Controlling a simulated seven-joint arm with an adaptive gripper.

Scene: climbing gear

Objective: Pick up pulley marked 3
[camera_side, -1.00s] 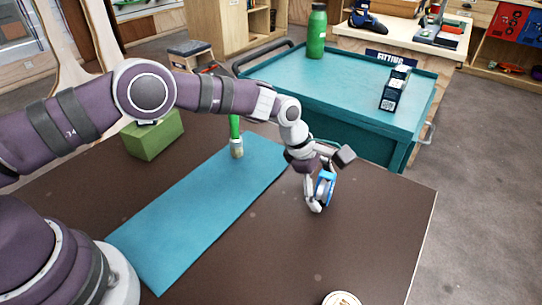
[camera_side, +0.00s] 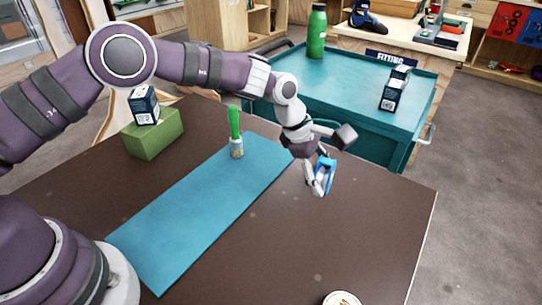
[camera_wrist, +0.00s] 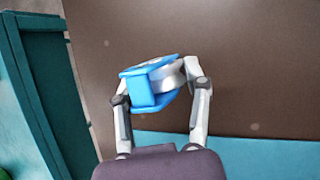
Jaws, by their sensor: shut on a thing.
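A blue pulley (camera_side: 327,170) with a pale grey wheel is held in my gripper (camera_side: 319,183), above the brown table near its right side. In the wrist view the blue pulley (camera_wrist: 146,91) sits tilted between the two fingers of my gripper (camera_wrist: 153,84), which are shut on it. I cannot read a number on it in either view. In the side view the fingers partly cover it.
A teal mat (camera_side: 195,215) lies on the brown table (camera_side: 300,255). A green-handled brush (camera_side: 235,135) stands at its far end. A green block (camera_side: 152,137) bears a dark box (camera_side: 144,105). A round pale object (camera_side: 341,298) is at the front edge. A teal cart (camera_side: 350,90) stands behind.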

